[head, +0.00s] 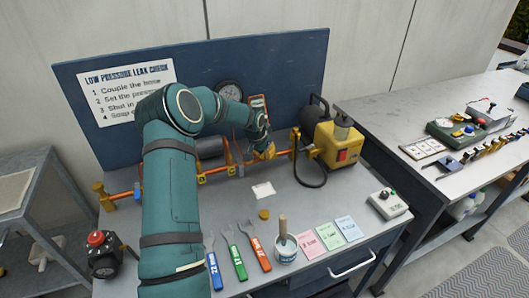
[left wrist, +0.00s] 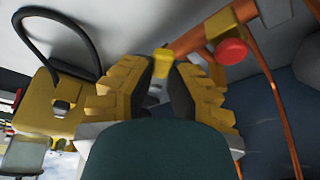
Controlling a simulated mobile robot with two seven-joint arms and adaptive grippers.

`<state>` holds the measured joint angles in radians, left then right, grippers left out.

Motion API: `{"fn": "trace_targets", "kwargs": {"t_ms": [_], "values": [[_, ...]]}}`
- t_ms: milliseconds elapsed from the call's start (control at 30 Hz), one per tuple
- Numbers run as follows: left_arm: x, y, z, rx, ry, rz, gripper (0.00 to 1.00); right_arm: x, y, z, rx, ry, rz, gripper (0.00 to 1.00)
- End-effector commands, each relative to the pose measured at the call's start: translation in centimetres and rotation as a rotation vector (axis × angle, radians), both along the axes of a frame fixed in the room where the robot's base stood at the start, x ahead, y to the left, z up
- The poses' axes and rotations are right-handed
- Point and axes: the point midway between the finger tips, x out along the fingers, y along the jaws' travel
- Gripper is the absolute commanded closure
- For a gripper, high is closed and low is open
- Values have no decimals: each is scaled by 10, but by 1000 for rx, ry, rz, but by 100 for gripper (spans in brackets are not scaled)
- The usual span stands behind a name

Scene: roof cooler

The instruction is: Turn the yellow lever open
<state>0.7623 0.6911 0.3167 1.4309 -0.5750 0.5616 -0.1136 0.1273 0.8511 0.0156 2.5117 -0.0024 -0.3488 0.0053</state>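The yellow lever (left wrist: 160,62) is a small piece by the orange-copper pipe (left wrist: 190,40) in the left wrist view. My left gripper (left wrist: 163,68) has its fingertips close together on either side of the lever, and the lever fills the narrow gap at the tips. In the head view my left gripper (head: 265,152) is at the pipe run, left of the yellow pump (head: 338,145), and mostly covers the lever there. My right gripper is not in view.
A red knob (left wrist: 232,52) is close to the fingers. A black hose (head: 309,181) loops near the pump. A gauge (head: 229,91) is on the blue back panel (head: 290,62). Tools, a brush pot (head: 285,248) and coloured cards (head: 328,235) lie toward the bench front.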

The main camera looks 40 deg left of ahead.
Motion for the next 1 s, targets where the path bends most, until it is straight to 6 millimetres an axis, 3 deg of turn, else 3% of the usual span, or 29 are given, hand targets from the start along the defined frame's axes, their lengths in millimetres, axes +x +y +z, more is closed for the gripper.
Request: {"fn": "trace_targets", "kwargs": {"t_ms": [367,700,1000], "values": [[-1,2,0,-1,2,-44,100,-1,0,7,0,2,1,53],[-1,11,0,-3,2,-254,100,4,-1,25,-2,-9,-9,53],[1,18,-2,-2,1,-431,100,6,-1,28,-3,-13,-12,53]]}}
